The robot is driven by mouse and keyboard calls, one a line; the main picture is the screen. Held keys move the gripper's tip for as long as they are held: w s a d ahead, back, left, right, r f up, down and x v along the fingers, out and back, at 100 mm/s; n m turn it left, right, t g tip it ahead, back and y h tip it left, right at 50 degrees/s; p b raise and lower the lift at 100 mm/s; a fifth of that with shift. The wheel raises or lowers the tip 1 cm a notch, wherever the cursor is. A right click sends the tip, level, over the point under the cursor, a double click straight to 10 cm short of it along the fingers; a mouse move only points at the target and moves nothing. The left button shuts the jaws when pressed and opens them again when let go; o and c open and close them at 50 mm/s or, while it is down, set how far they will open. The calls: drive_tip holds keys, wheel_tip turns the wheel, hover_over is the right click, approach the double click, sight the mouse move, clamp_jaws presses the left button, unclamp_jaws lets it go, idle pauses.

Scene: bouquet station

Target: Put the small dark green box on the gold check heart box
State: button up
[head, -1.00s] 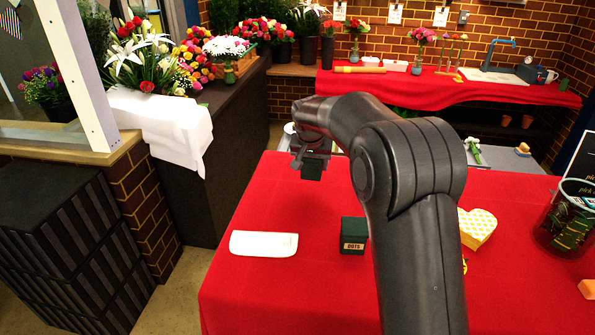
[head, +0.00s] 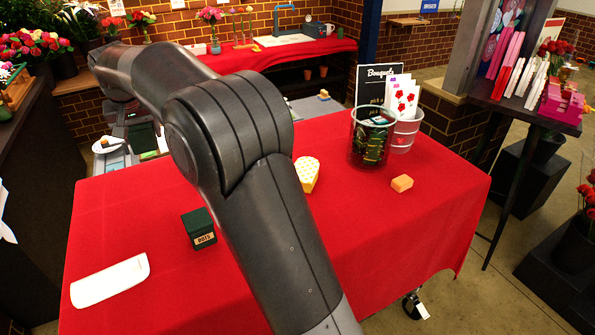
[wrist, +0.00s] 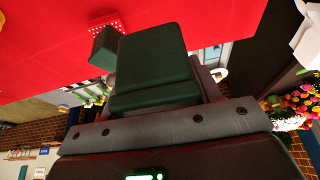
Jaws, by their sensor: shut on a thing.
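The small dark green box (head: 142,138) is held in my gripper (head: 138,127), which is shut on it, at the far left of the table in the head view. In the wrist view the held box (wrist: 152,55) fills the middle, between the fingers. The gold check heart box (head: 307,173) lies on the red table, right of my arm, which hides its left side. My gripper is well to the left of it, apart from it. Another dark green box, labelled "DOTS" (head: 199,229), stands on the table left of my arm.
A white tray-like piece (head: 110,280) lies at the table's front left. A glass container (head: 371,137) with dark green contents and an orange block (head: 402,183) are right of the heart box. Red cloth (head: 350,235) is clear in front of them.

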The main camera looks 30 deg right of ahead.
drive_tip(key=shift+d+r, duration=0.7)
drive_tip(key=shift+r, duration=0.2)
drive_tip(key=s+d+m, duration=0.1)
drive_tip(key=s+d, duration=0.2)
drive_tip(key=d, duration=1)
drive_tip(key=s+d+m, duration=0.1)
drive_tip(key=s+d, duration=0.1)
drive_tip(key=d, duration=1)
drive_tip(key=s+d+m+h, duration=0.1)
drive_tip(key=s+d, duration=0.6)
drive_tip(key=d, duration=0.3)
drive_tip(key=s+d+m+h, duration=0.1)
drive_tip(key=s+d, duration=0.6)
drive_tip(key=d, duration=0.3)
approach(300, 166)
drive_tip(key=shift+w+d+f+g, duration=0.15)
drive_tip(key=shift+w+d, duration=0.2)
drive_tip(key=shift+w, duration=0.15)
drive_tip(key=shift+w+d+f+g, duration=0.15)
drive_tip(key=shift+w+d, duration=0.2)
drive_tip(key=shift+w, duration=0.2)
drive_tip(key=shift+w+a+y, duration=0.1)
drive_tip(key=shift+y, duration=0.2)
drive_tip(key=shift+f, duration=2)
